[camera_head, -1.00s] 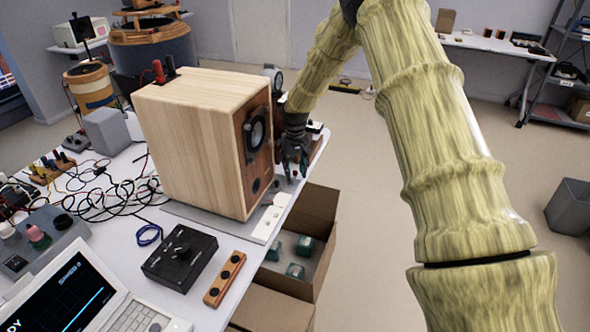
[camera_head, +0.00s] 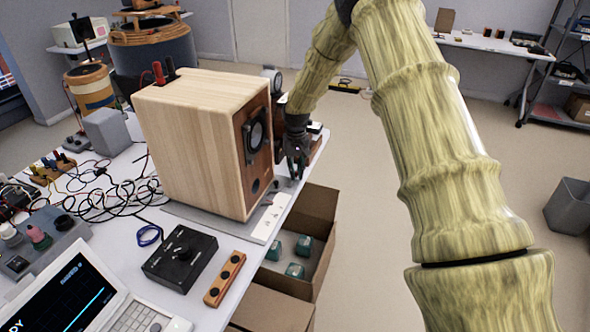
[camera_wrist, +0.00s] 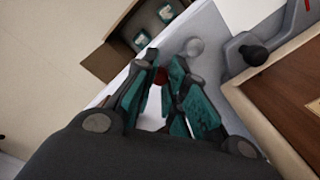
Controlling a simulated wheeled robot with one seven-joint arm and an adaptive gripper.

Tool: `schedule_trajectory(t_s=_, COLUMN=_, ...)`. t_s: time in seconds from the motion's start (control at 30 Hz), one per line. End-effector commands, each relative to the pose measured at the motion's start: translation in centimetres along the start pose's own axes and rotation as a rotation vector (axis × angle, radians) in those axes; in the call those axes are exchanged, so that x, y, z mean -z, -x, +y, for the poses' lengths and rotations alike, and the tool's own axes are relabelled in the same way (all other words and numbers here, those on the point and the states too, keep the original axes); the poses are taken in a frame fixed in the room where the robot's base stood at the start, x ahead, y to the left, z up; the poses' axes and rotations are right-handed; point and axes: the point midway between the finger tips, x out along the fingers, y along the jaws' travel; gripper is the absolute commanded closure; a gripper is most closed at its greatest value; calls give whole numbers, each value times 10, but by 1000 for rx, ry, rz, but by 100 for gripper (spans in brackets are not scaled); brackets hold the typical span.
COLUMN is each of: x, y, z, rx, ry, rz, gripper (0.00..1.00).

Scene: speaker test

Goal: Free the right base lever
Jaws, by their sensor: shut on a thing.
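The wooden speaker box (camera_head: 190,135) stands on a grey base plate (camera_head: 190,219) on the white bench. My gripper (camera_head: 294,172) points down just right of the speaker's front face, close to the bench edge. In the wrist view my gripper (camera_wrist: 162,82) has its green and grey fingers closed around a small dark red part (camera_wrist: 160,76). The fingers hide most of that part, and I cannot tell for certain that it is the right base lever. A grey bracket with a black knob (camera_wrist: 254,55) sits beside the speaker's wooden edge (camera_wrist: 290,100).
A pale round knob (camera_wrist: 193,47) lies just beyond the fingertips. An open carton (camera_head: 318,215) with several green blocks stands below the bench edge. A white strip (camera_head: 268,222), black control box (camera_head: 180,257) and cables are on the bench.

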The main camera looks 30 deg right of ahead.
Motion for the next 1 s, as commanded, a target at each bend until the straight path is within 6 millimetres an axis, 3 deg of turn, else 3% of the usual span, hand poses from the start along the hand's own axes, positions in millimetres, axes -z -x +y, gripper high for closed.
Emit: schedule_trajectory(t_s=1.0, x=-35, y=2, z=18, rx=-1, ry=-892, rz=1, gripper=100)
